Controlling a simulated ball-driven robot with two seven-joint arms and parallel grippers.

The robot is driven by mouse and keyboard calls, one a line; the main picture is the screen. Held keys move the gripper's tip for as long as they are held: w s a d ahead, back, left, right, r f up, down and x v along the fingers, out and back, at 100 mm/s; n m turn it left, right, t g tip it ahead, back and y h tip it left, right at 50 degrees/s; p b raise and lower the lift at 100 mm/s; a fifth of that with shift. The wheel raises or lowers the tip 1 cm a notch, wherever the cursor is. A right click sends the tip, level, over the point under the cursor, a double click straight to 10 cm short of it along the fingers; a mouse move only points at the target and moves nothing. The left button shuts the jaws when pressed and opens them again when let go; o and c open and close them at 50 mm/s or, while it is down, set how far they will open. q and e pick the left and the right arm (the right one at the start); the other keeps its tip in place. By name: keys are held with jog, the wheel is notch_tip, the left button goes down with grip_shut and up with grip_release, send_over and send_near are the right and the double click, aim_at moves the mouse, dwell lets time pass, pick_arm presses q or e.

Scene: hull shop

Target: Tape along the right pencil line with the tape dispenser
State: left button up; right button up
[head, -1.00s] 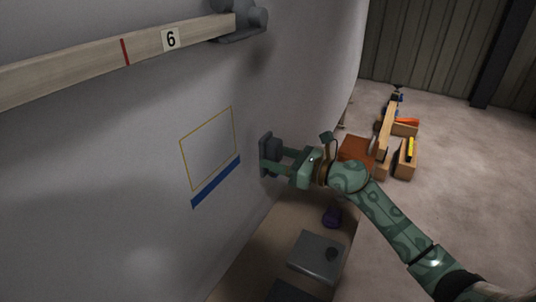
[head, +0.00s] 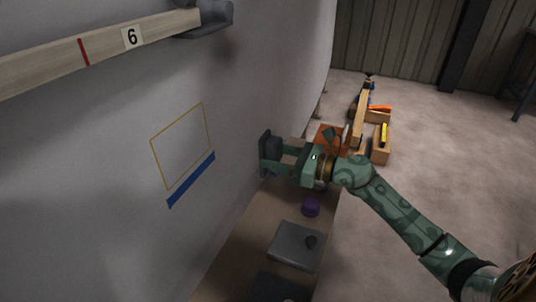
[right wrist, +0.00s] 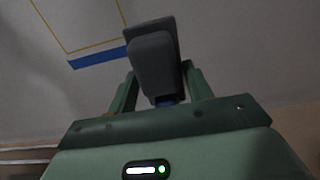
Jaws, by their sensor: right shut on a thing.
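The yellow-outlined rectangle of lines is on the pale hull wall. Its right line (head: 208,126) runs bare from the top right corner down to the blue tape. The blue tape strip (head: 190,181) lies along the rectangle's bottom edge; it also shows in the right wrist view (right wrist: 100,58). My right gripper (head: 280,157) is shut on the dark grey tape dispenser (head: 265,147), to the right of the rectangle. The dispenser also shows between the fingers in the right wrist view (right wrist: 154,58). I cannot tell whether it touches the hull. My left gripper is out of view.
A wooden batten (head: 107,47) marked 6 crosses the hull above. Wooden trays (head: 381,145) stand beyond. Floor to the right is open.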

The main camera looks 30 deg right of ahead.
jog(key=shift+v, duration=2.05)
